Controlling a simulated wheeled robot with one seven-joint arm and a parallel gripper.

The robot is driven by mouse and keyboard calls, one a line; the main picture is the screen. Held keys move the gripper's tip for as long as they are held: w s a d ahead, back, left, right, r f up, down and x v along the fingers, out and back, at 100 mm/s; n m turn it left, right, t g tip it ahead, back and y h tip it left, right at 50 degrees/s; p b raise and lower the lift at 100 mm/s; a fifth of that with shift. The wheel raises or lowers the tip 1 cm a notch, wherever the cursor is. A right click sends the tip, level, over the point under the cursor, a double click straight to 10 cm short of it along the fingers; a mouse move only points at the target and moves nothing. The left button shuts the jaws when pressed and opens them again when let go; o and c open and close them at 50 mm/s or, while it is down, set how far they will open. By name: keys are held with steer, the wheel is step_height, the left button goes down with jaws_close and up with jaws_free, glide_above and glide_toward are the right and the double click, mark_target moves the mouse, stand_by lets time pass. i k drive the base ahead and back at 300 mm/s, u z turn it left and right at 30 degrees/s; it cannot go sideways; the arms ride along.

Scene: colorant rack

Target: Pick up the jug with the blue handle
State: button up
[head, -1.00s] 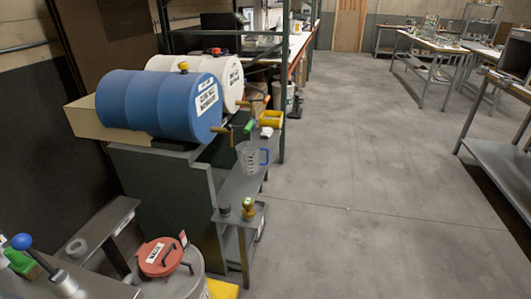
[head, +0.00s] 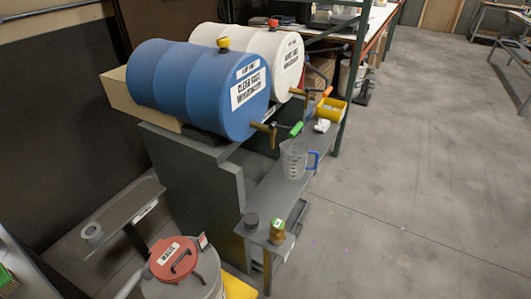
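The jug (head: 293,159) is clear, with a blue handle (head: 312,160) on its right side. It stands upright on the narrow grey shelf (head: 270,196) in front of the drums, close to the tap of the blue drum. My gripper is not in the head view, so its place relative to the jug does not show.
A blue drum (head: 190,88) and a white drum (head: 285,60) lie on a dark stand behind the shelf. A dark cup (head: 251,222) and a small can (head: 277,232) stand at the shelf's near end. A red-lidded bin (head: 174,259) is in front. Open floor (head: 420,190) lies to the right.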

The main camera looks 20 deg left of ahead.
mark_target(294, 152)
steer(key=u, duration=0.4)
steer(key=i, duration=0.85)
steer(key=u, duration=0.45)
